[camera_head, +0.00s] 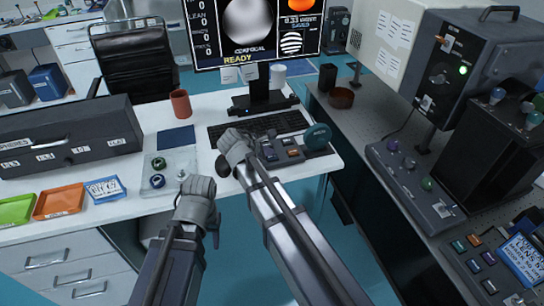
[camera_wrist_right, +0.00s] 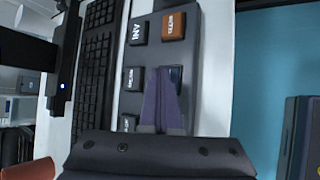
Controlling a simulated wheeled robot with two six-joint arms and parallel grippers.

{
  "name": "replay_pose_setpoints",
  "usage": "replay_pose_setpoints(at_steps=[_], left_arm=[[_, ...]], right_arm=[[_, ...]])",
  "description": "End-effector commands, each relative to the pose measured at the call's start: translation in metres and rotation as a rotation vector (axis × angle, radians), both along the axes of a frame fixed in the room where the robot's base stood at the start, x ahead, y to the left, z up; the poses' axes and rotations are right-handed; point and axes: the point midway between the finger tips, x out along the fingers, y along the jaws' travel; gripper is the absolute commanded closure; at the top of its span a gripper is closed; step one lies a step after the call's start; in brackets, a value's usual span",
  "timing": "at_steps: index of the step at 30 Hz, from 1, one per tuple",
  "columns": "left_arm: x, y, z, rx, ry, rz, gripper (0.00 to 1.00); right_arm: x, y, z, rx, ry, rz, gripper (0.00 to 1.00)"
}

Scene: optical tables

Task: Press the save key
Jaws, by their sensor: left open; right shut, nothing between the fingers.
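A dark key pad (camera_head: 282,150) lies on the white desk in front of the keyboard. In the right wrist view it fills the middle (camera_wrist_right: 130,100), with an orange key (camera_wrist_right: 173,26), a dark key marked INV (camera_wrist_right: 140,32) and more dark keys. My right gripper (camera_head: 237,142) is shut and empty, at the pad's left end in the head view. In the wrist view its fingertips (camera_wrist_right: 165,72) are over the pad and partly cover a bluish key (camera_wrist_right: 176,74). I cannot read which key is the save key, nor tell contact. My left gripper (camera_head: 198,184) is open and empty, near the desk's front edge.
A keyboard (camera_head: 258,126) and a monitor reading READY (camera_head: 257,35) stand behind the pad. A round teal knob (camera_head: 317,136) is at its right.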

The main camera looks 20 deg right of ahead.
Motion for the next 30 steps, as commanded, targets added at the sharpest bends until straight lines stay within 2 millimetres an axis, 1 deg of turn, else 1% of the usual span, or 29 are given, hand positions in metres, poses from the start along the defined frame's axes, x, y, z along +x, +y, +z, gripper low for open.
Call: replay_pose_setpoints(at_steps=[5, 15, 25, 30], left_arm=[[0.0, 0.0, 0.002, 0.0, 0.0, 0.0, 0.5], [0.0, 0.0, 0.018, 0.0, 0.0, 0.0, 0.5], [0.0, 0.0, 0.017, 0.0, 0.0, 0.0, 0.5], [0.0, 0.0, 0.026, 0.0, 0.0, 0.0, 0.5]], right_arm=[[0.0, 0.0, 0.002, 0.001, 0.0, 0.001, 1.0], [0.0, 0.0, 0.017, 0.001, 0.0, 0.001, 1.0], [0.0, 0.0, 0.017, 0.0, 0.0, 0.0, 1.0], [0.0, 0.0, 0.025, 0.0, 0.0, 0.0, 1.0]])
